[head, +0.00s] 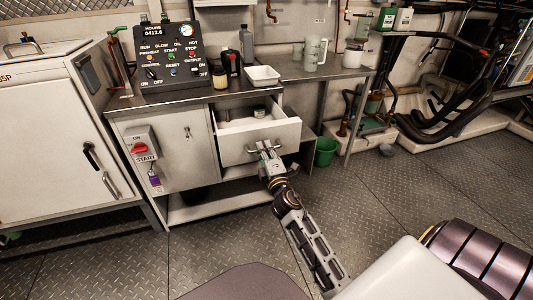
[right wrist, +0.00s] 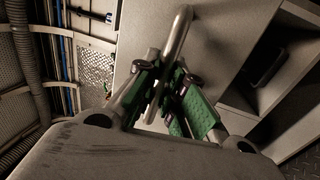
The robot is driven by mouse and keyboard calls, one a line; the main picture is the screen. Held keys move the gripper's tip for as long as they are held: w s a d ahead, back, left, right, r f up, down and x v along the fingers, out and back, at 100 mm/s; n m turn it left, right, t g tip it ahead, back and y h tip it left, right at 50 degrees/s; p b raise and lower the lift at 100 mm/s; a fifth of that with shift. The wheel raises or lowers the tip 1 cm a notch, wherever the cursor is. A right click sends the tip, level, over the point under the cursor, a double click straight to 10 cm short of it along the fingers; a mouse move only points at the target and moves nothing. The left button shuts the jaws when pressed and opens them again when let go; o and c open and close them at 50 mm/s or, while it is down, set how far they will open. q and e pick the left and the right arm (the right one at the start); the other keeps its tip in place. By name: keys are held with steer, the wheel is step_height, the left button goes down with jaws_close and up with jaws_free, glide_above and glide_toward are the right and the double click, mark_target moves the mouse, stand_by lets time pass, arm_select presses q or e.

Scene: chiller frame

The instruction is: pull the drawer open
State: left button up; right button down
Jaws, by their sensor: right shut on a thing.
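The drawer (head: 286,136) is a light grey box under the workbench, and in the head view it stands partly out with its inside showing. A round tin (head: 259,112) lies inside it at the back. My right gripper (head: 265,148) is at the drawer front. In the right wrist view its green-padded fingers (right wrist: 175,98) are shut around the drawer's bar handle (right wrist: 180,35). In the head view the gripper hides part of the handle. My left gripper is not in view.
A control box (head: 170,55), a jar (head: 220,90) and a white tray (head: 263,76) stand on the bench above. A cabinet with a red switch (head: 139,148) is left of the drawer. A green bucket (head: 325,151) stands at right. The floor in front is clear.

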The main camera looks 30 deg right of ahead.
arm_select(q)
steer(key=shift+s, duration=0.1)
arm_select(e)
steer(key=shift+w+d, duration=0.1)
steer(key=shift+w, duration=0.3)
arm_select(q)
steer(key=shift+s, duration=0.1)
arm_select(e)
steer(key=c, duration=1.5)
jaws_free()
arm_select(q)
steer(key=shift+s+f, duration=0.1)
arm_select(e)
steer(key=shift+r, duration=0.15)
